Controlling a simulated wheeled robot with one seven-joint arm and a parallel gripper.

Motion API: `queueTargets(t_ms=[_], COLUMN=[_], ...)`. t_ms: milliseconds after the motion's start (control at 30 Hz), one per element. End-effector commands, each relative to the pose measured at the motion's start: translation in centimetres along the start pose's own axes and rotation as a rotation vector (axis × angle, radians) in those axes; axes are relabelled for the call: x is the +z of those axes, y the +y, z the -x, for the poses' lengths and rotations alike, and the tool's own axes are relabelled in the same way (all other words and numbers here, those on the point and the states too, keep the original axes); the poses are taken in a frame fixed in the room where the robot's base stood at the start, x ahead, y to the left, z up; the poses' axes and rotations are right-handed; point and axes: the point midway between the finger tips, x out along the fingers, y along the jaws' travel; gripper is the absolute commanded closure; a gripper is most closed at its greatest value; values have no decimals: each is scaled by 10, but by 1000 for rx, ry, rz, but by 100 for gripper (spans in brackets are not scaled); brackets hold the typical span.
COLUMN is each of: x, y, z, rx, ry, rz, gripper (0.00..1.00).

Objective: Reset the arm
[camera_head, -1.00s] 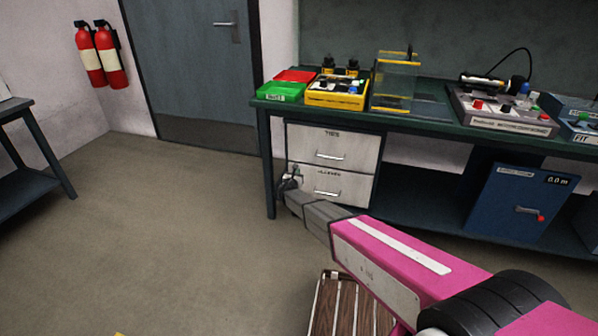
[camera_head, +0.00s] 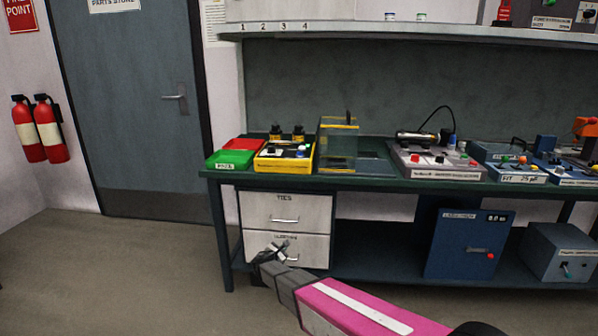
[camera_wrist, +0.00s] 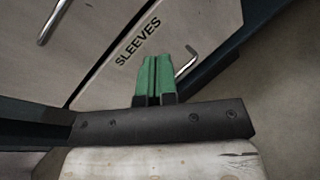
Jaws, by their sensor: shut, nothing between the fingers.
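My gripper (camera_head: 268,252) is at the end of my pink arm, in front of the lower drawer of a white drawer unit (camera_head: 286,208) under the bench. In the wrist view its two green fingers (camera_wrist: 154,76) are together, shut with nothing between them. Behind them is the drawer front labelled SLEEVES (camera_wrist: 140,48), with a metal handle beside the fingertips. I cannot tell whether the fingers touch the drawer front. Both drawers look closed in the head view.
The dark green bench (camera_head: 350,181) holds a green bin (camera_head: 231,159), a yellow-edged box (camera_head: 283,158), a clear guard (camera_head: 338,145) and a grey control unit (camera_head: 438,160). A blue cabinet (camera_head: 468,243) stands below. Open floor (camera_head: 130,270) lies to the left.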

Motion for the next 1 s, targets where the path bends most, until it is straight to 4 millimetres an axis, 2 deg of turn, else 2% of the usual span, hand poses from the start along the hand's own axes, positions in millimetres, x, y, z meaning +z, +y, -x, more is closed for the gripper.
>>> queueTargets(t_ms=[33,200,367,500,600,700,900,1000], x=[29,91,136,167,186,202,224,229], y=[-32,-123,-200,-256,-287,-309,-328,-329], z=[-3,-7,10,38,64,92,135,146], rx=[-85,-385,-670,-921,-1099,-1274,-1541,-1611], ry=[10,41,47,39,30,20,11,12], rz=[-97,-450,-785,-1073,-1273,-1462,-1731,-1799], gripper=[100,100,100,100,100,100,100,100])
